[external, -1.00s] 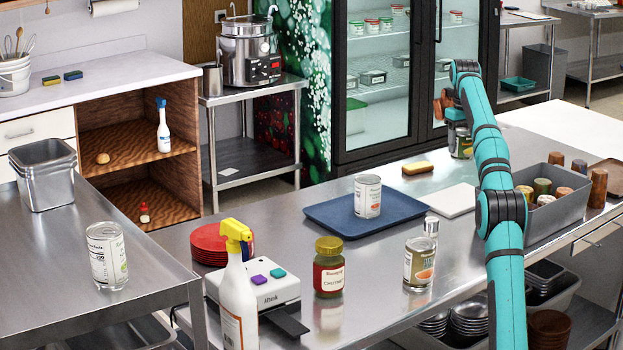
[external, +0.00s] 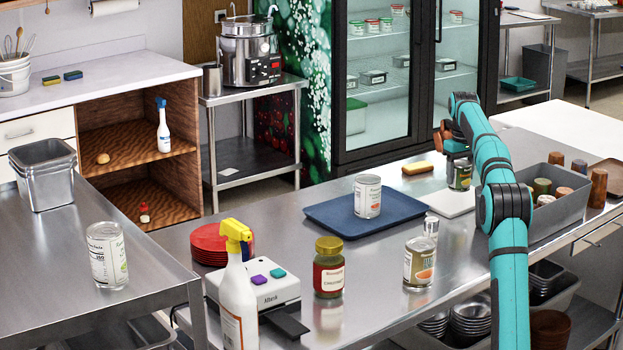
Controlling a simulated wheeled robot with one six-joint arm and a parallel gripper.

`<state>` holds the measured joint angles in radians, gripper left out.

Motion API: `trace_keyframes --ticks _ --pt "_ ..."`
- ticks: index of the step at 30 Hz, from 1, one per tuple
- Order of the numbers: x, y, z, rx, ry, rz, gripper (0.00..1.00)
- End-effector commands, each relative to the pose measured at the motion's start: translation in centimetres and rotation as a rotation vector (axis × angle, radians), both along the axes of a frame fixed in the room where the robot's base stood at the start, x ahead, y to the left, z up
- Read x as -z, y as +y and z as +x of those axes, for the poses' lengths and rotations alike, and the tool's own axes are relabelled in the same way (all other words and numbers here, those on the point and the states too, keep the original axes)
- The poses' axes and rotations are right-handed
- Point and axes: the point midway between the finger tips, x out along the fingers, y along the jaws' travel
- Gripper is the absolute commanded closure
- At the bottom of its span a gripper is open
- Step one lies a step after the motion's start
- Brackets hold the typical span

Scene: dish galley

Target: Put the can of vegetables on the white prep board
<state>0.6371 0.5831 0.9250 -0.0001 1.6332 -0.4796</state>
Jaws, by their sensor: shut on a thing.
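My gripper (external: 457,152) is shut on a can (external: 460,175) with a dark and pale label, too small to read. The can is upright at the back right part of the white prep board (external: 443,205). I cannot tell whether its bottom touches the board or hangs just above it. The arm comes in from the lower right and partly covers the gripper.
A blue tray (external: 330,222) with a white can (external: 367,196) lies left of the board. A can (external: 420,263) and shaker (external: 431,228) stand in front.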

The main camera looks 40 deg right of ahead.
Motion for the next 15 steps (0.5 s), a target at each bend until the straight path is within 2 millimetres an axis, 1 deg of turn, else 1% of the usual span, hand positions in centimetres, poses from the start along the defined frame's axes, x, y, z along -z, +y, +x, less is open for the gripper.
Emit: trace_keyframes --ticks 5,12,15 --pt "1.0 0.0 0.0 0.0 0.0 0.0 0.72" --pt "4.0 0.0 0.0 0.0 0.001 0.0 0.72" --pt "4.5 0.0 0.0 0.0 0.0 0.0 0.72"
